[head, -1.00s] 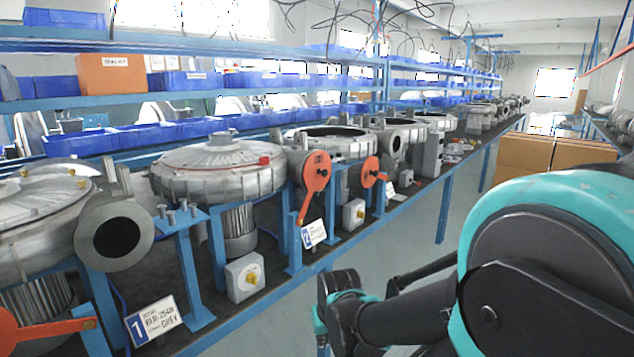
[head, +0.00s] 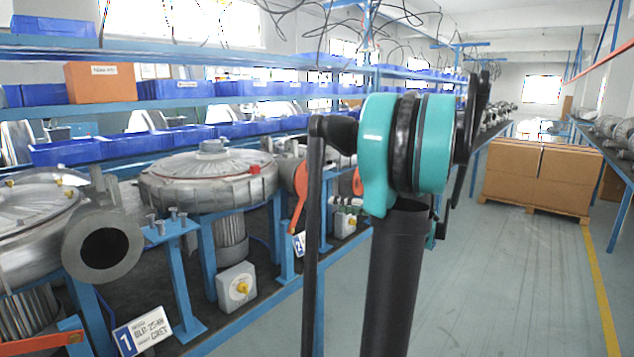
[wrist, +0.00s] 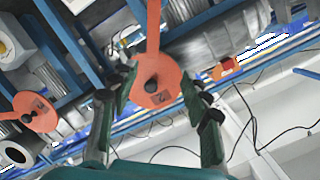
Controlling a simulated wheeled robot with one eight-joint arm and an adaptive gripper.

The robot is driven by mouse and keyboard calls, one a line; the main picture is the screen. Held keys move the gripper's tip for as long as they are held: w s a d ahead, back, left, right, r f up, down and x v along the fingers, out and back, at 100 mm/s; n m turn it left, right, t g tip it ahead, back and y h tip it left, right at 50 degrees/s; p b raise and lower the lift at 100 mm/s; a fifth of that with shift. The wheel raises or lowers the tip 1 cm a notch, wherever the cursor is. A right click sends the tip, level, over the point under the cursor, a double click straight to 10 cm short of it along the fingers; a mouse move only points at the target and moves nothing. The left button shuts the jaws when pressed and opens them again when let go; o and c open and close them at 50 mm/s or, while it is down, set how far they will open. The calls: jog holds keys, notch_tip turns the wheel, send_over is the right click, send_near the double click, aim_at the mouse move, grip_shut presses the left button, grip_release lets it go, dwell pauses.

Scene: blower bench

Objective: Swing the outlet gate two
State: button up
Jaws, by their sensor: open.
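In the head view, the orange outlet gate (head: 299,190) by the number 2 placard (head: 299,244) hangs with its lever down, partly hidden by my arm. In the wrist view, a close orange gate (wrist: 154,88) with a dark hub and a small label shows between my open gripper's fingers (wrist: 158,76). Its lever points to the top of that picture. The fingers flank its round plate; I cannot tell whether they touch it. My gripper is not clearly visible in the head view. A second orange gate (wrist: 36,113) is at the left of the wrist view.
Blower one (head: 102,240), with its placard (head: 142,326) and an orange lever (head: 40,342), is at the left. Cardboard boxes (head: 540,175) stand at the right. The aisle floor (head: 500,290) is clear.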

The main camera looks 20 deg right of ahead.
jog(key=t, duration=0.2)
send_near(318, 180)
jog(key=x, duration=1)
jog(key=shift+w+a, duration=0.15)
grip_shut()
